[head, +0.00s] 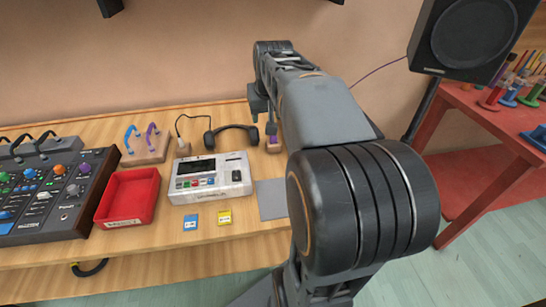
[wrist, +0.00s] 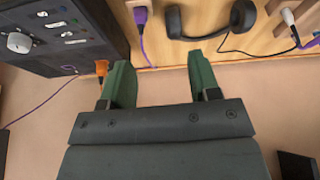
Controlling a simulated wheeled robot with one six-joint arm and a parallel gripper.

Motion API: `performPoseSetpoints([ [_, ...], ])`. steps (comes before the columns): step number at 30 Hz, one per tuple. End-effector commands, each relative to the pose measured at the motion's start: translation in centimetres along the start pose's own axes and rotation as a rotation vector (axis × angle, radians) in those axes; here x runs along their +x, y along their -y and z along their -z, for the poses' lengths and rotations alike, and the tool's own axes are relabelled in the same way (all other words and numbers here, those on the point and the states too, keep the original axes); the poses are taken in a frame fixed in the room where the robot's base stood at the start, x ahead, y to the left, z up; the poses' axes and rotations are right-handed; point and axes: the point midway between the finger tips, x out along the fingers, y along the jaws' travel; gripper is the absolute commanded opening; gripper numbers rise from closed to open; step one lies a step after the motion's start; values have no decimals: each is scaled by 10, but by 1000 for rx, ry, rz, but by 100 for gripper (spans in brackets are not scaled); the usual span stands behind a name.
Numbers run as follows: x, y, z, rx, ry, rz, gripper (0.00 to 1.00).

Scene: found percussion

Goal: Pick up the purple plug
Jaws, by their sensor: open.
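The purple plug (wrist: 141,18) stands in a small wooden block at the top of the wrist view, with a purple cable hanging from it. In the head view the plug (head: 273,139) is a small purple spot at the block, just below my gripper (head: 264,117) and partly hidden by it. In the wrist view my gripper (wrist: 160,62) is open, with two green fingers apart and nothing between them. The plug is beyond the fingertips, left of the middle of the gap, and apart from them.
Black headphones (wrist: 212,20) lie beside the plug's block. A white plug (wrist: 288,16) stands farther right. A dark panel with knobs (wrist: 50,30) and an orange plug (wrist: 101,68) are left of the fingers. A light device (head: 209,178) and a red tray (head: 128,196) occupy the table.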

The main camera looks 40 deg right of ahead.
Motion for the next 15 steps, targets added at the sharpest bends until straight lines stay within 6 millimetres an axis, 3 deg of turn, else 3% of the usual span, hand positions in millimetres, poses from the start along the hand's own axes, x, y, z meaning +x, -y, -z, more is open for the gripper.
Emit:
performPoseSetpoints([
  [1,17,-11,2,23,-2,-9,56],
  [6,33,-32,13,59,-4,-23,56],
  [15,83,-36,16,64,-3,-25,56],
])
